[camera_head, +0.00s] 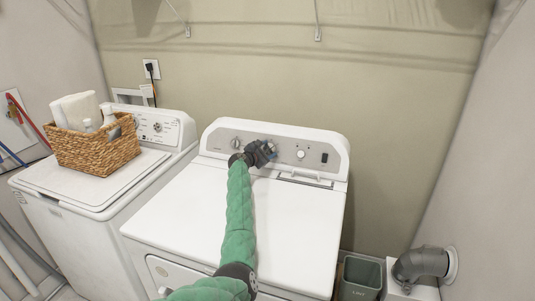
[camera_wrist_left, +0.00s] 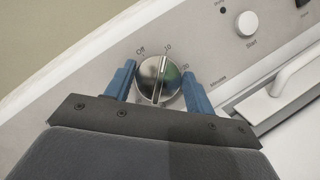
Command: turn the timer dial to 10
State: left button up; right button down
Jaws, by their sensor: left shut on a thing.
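The timer dial (camera_wrist_left: 158,80) is a round silver knob with a raised ridge across it, on the dryer's control panel. Marks Off, 10 and 20 are printed around it, with Minutes to the right. The ridge's upper end points roughly at the 10 mark. My left gripper (camera_wrist_left: 158,88) is shut on the dial, with one blue finger on each side. In the head view my left gripper (camera_head: 266,152) is at the middle of the panel and hides the dial. My right gripper is not in view.
The white dryer (camera_head: 270,220) has a bare top below my arm. A Start knob (camera_wrist_left: 246,24) is right of the dial. A washer (camera_head: 75,190) with a wicker basket (camera_head: 90,152) stands at left, and a bin (camera_head: 361,277) at lower right.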

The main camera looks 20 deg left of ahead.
pick_arm(q)
jog(key=shift+f+m+g+h, duration=0.1)
jog(key=shift+m+g+h, duration=0.25)
jog(key=shift+m, duration=0.45)
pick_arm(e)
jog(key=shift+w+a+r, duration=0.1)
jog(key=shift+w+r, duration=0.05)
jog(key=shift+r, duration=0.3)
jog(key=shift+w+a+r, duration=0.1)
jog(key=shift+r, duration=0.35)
pick_arm(q)
jog(key=o, duration=1)
jog(key=shift+c, duration=0.2)
jog(key=shift+s+a, duration=0.1)
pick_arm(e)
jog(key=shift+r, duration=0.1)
